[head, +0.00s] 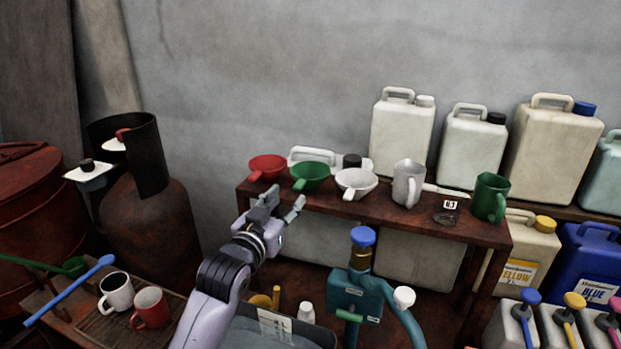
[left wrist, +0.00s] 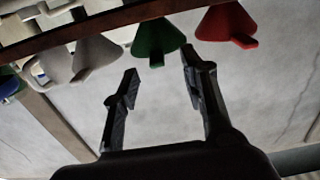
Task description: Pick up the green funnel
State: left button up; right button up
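The green funnel (head: 310,174) sits on the brown wooden shelf (head: 400,217), between a red funnel (head: 267,165) and a white funnel (head: 356,181). My left gripper (head: 284,204) is in front of the shelf's left part, just below and left of the green funnel. In the left wrist view the green funnel (left wrist: 157,36) shows just beyond the fingertips, roughly in line with the gap between them. The two fingers (left wrist: 160,68) are apart with nothing between them. The gripper looks close to the funnel but not closed on it. My right gripper is not in view.
A pale jug (head: 408,184), a small glass (head: 446,213) and a green mug (head: 490,197) stand farther right on the shelf. Large canisters (head: 402,135) stand behind. A teal fitting with a blue cap (head: 362,237) rises in front of the shelf.

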aim_at(297, 186)
pick_arm(q)
jog(key=p+x, duration=0.1)
jog(key=x, duration=0.4)
jog(key=shift+s+d+r+p, duration=0.15)
jog(key=shift+d+p, duration=0.1)
jog(key=shift+p, duration=0.15)
jog(key=shift+w+d, duration=0.15)
jog(key=shift+w, duration=0.25)
jog(key=shift+c, duration=0.2)
jog(key=c, duration=0.7)
grip_shut()
